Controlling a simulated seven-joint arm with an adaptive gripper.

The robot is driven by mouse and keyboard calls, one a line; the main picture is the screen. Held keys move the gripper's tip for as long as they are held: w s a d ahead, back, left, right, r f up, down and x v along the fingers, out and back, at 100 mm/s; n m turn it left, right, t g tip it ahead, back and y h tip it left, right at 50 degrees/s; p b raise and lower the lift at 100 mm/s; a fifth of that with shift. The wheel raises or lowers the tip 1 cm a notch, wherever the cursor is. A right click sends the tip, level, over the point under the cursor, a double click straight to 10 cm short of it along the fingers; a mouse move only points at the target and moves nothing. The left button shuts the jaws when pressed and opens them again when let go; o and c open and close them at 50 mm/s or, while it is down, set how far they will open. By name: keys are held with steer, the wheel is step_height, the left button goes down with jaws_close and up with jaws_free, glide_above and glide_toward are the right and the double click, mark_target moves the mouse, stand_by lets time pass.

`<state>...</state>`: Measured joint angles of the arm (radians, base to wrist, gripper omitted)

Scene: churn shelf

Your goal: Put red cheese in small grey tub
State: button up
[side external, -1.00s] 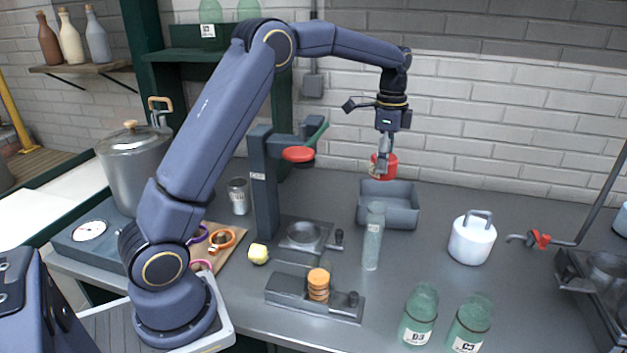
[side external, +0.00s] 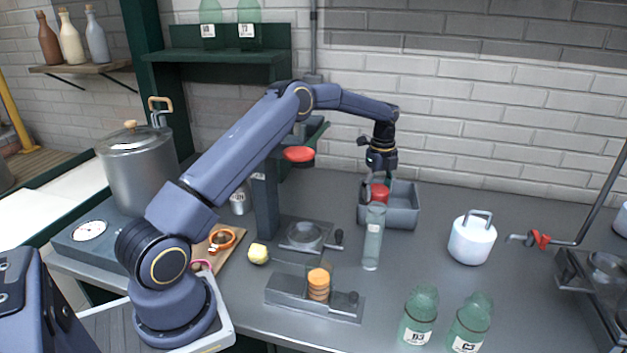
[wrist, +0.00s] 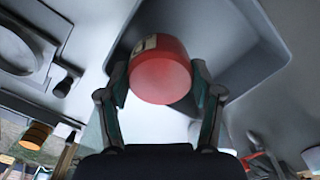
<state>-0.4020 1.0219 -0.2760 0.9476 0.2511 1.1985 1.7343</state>
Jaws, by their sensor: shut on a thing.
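The red cheese (side external: 379,192) is a short red cylinder with a pale label, seen large in the wrist view (wrist: 160,75). My gripper (side external: 372,190) is shut on it, with one finger on each side in the wrist view (wrist: 160,88). The small grey tub (side external: 405,212) is an open rectangular tub at the back of the counter. The cheese is at the tub's left part, low at about rim height or inside. I cannot tell whether it touches the tub floor. A clear bottle in front hides part of the tub's near left corner.
The clear bottle (side external: 373,240) stands just in front of the tub. A white lidded can (side external: 472,240) stands to the right, and two green jars (side external: 419,315) (side external: 470,322) are at the front. A dark press column (side external: 265,195) stands left. Counter between tub and can is clear.

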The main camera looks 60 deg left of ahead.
mark_target(378, 188)
step_height(378, 188, down, 4)
steer(key=shift+f, duration=0.1)
steer(key=o, duration=1.1)
steer(key=shift+f, duration=0.1)
step_height(378, 188, up, 12)
steer(key=shift+r, duration=0.15)
